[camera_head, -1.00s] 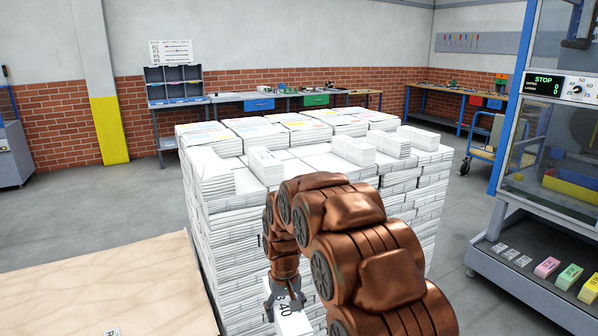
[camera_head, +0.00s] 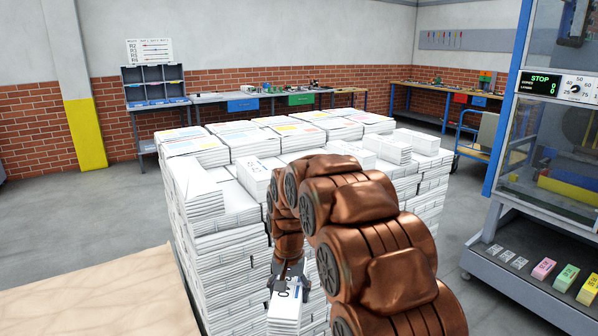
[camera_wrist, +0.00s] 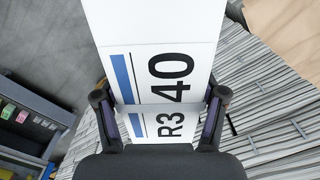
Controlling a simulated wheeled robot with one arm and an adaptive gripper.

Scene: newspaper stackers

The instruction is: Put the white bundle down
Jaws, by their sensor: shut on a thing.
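My gripper (camera_head: 288,282) is shut on the white bundle (camera_head: 284,314), low in front of the big stack in the head view. The wrist view shows the bundle (camera_wrist: 155,28) between the two fingers of my gripper (camera_wrist: 160,108), with blue bars and the markings "40" and "R3" on it. Its lower part is cut off by the head view's bottom edge. The large stack of white bundles (camera_head: 205,262) rises just behind it, with an uneven top. I cannot tell whether the held bundle touches the stack.
A bare wooden top (camera_head: 95,300) lies at lower left. A machine (camera_head: 550,160) with a lower shelf of pink, green and yellow blocks (camera_head: 566,278) stands at right. Benches (camera_head: 215,103) line the back wall. Grey floor is free left of the stack and between stack and machine.

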